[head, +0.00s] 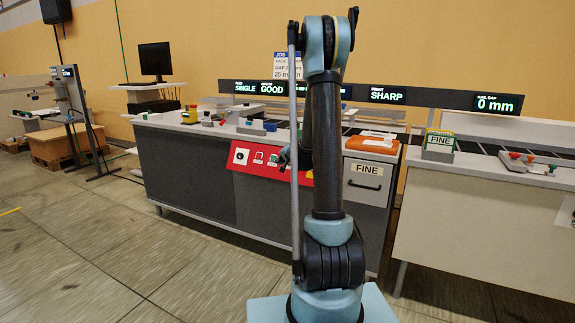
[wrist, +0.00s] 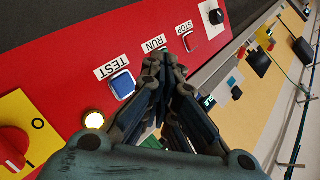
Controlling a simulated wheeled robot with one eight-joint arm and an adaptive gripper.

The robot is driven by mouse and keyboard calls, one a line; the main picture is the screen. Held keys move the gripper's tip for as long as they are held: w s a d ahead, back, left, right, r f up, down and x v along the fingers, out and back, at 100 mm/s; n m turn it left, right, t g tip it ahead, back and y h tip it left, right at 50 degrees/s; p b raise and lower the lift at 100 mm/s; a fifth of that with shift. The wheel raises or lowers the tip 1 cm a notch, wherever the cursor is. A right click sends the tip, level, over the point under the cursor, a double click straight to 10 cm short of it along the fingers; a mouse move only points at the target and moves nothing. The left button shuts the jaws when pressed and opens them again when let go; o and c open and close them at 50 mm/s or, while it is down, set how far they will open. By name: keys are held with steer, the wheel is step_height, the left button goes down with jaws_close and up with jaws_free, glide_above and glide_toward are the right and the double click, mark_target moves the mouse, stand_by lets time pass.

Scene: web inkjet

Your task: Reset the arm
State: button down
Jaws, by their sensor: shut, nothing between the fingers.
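My arm (head: 327,150) stands upright in the middle of the head view, on its pale blue base. My gripper shows in the wrist view (wrist: 166,62), with its dark fingers drawn together and nothing between them. It is in front of a red control panel (wrist: 60,62), with the fingertips over the area beside the RUN and STOP labels. I cannot tell whether the fingertips touch the panel. In the head view my gripper is mostly hidden behind the arm, near the red panel (head: 242,178) on the front of the grey machine.
An orange item (head: 372,143) lies above the FINE drawer (head: 366,185). A white bench (head: 480,225) stands at right. The floor (head: 90,245) at left is clear.

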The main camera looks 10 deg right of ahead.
steer(key=shift+s, duration=0.1)
steer(key=s+a+r+n+g, duration=0.2)
steer(key=s+n, duration=0.1)
steer(key=s, duration=0.9)
steer(key=s+a+r+n+g, duration=0.1)
steer(key=s+r+n+g, duration=0.15)
steer(key=s, duration=1.05)
steer(key=s+d+f+n+g+h, duration=0.1)
steer(key=s+f, duration=0.1)
steer(key=s, duration=0.7)
steer(key=s+d+f+n+g+h, duration=0.1)
steer(key=s+f+g, duration=0.1)
steer(key=s, duration=0.8)
steer(key=s+d+f+n+g+h, duration=0.1)
steer(key=s+f, duration=0.3)
steer(key=s, duration=0.6)
steer(key=shift+s+d+f+g, duration=0.15)
steer(key=shift+d+g, duration=0.3)
steer(key=shift+g, duration=0.2)
steer(key=shift+w+f, duration=0.2)
steer(key=shift+w, duration=0.3)
